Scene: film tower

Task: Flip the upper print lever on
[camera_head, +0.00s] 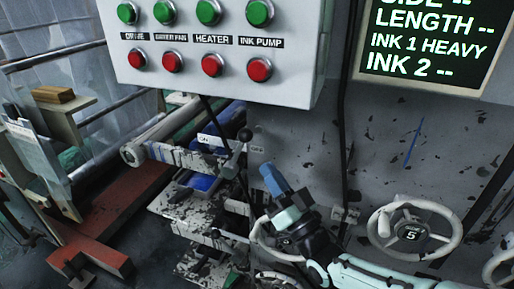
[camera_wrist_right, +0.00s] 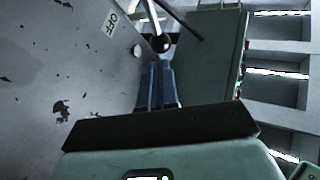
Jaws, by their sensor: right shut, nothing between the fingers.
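The upper print lever shows in the head view as a dark ball knob (camera_head: 245,134) on a rod, left of the grey machine panel. A small white label sits on each side of it. In the right wrist view the knob (camera_wrist_right: 160,43) is just beyond my fingertips, near a label reading OFF (camera_wrist_right: 111,22). My right gripper (camera_head: 269,178) is shut and empty, its blue fingers below and right of the knob in the head view. The wrist view also shows the shut fingers (camera_wrist_right: 156,82). Whether they touch the knob I cannot tell. My left gripper is out of view.
A white button box (camera_head: 215,88) with green and red buttons hangs above. A handwheel marked 5 (camera_head: 412,232) is at the right, and a lower dark knob (camera_head: 215,233) is below the lever. Rollers (camera_head: 165,135) lie to the left. A dark display (camera_head: 425,45) is upper right.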

